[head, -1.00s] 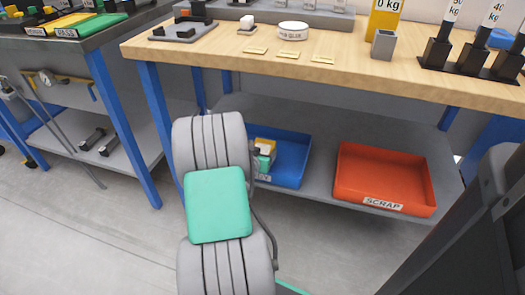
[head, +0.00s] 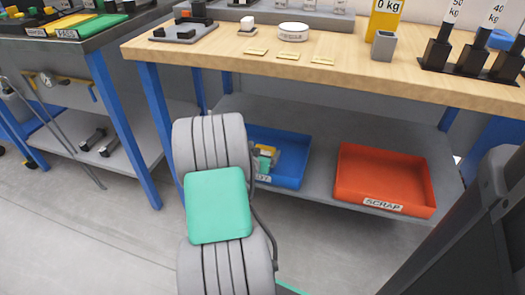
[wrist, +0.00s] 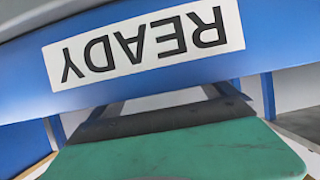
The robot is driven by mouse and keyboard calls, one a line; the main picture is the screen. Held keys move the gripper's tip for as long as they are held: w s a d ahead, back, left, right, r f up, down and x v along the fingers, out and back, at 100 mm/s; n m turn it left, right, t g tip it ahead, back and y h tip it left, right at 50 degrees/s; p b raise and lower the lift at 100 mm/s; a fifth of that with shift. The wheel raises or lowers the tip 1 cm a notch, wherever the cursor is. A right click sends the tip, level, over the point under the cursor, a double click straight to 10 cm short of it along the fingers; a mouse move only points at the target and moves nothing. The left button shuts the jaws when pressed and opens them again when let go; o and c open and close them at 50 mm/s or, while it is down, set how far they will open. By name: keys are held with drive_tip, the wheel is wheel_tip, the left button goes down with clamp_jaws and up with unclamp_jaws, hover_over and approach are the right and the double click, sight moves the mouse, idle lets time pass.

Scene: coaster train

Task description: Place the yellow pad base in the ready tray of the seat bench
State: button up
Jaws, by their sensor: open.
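The blue ready tray (head: 293,161) stands on the lower shelf of the bench, its label partly covered by my arm. In the wrist view its wall (wrist: 280,55) fills the upper part, with the READY label upside down. A small yellow piece (head: 274,157), apparently the yellow pad base, shows low inside the tray's left part and looks tilted. Small teal parts beside it look like the tips of my open gripper (head: 264,157); my arm hides the rest. I cannot tell whether they touch the yellow piece. The wrist view does not show the yellow piece.
A red SCRAP tray (head: 383,180) stands to the right on the same shelf, looking empty. The wooden bench top (head: 340,72) overhangs the shelf and carries a grey fixture plate (head: 182,33), a white disc (head: 293,31) and weights. A second bench (head: 100,35) is at the left.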

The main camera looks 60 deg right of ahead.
drive_tip(key=p+v, duration=0.3)
drive_tip(key=v, duration=0.9)
drive_tip(key=w+a+r+n+t+y, duration=0.1)
drive_tip(key=w+a+n+y, duration=0.3)
drive_tip(key=w+a, duration=0.55)
drive_tip(key=w+a+r+n+t+y, duration=0.1)
drive_tip(key=w+a+n+y, duration=0.25)
drive_tip(key=a, duration=1.05)
drive_tip(key=s+a+r+n+y, duration=0.1)
drive_tip(key=s+a+n+y, duration=0.1)
drive_tip(key=a, duration=0.4)
drive_tip(key=s+a+r+n+g+y, duration=0.1)
drive_tip(key=s+a+r+n+y, duration=0.1)
drive_tip(key=a, duration=0.5)
drive_tip(key=s+a+r+n+g+y, duration=0.1)
drive_tip(key=s+a+n+y, duration=0.1)
drive_tip(key=a+n, duration=0.2)
drive_tip(key=shift+a+r+n, duration=0.2)
drive_tip(key=shift+a+n, duration=0.15)
drive_tip(key=shift+a, duration=0.8)
wheel_tip(320, 180, up, 38)
drive_tip(key=w+t+p, duration=0.1)
drive_tip(key=p, duration=3.3)
drive_tip(key=shift+w, duration=0.25)
drive_tip(key=shift+f, duration=0.1)
